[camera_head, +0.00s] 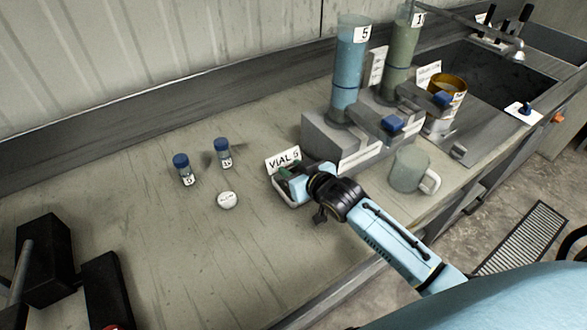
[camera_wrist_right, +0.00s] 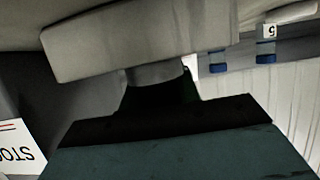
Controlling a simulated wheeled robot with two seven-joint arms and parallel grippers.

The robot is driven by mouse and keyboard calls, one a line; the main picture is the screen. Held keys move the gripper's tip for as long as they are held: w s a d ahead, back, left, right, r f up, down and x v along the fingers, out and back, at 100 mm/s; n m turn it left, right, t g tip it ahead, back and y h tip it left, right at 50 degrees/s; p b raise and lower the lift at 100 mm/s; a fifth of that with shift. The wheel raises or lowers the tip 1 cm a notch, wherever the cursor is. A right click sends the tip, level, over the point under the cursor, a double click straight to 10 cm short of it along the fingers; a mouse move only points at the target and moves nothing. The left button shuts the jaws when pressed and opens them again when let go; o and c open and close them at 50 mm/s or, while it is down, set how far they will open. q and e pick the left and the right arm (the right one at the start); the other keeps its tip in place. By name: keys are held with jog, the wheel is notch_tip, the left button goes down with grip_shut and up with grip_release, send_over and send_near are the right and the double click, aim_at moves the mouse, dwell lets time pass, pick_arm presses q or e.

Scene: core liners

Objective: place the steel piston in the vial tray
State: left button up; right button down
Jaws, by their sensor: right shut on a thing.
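In the right wrist view a grey rounded piece (camera_wrist_right: 155,74), apparently the steel piston, shows at the dark fingertips (camera_wrist_right: 160,100). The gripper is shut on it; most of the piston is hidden. I cannot tell whether it touches the tray floor. My left gripper is not in view.
Two blue-capped vials (camera_head: 183,169) (camera_head: 223,153) and a white round disc (camera_head: 228,200) stand left of the tray. A grey mug (camera_head: 409,170) is to the right. Tall tubes (camera_head: 348,65) rise behind. A black device (camera_head: 45,256) is front left. The front middle bench is clear.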

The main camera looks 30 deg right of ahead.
jog(key=c, duration=1)
grip_release()
jog(key=shift+f, duration=0.1)
jog(key=shift+s+r, duration=0.1)
jog(key=shift+r, duration=0.1)
jog(key=p+v, duration=0.1)
jog(key=v, duration=1)
jog(key=shift+s+r, duration=0.15)
jog(key=shift+s, duration=0.2)
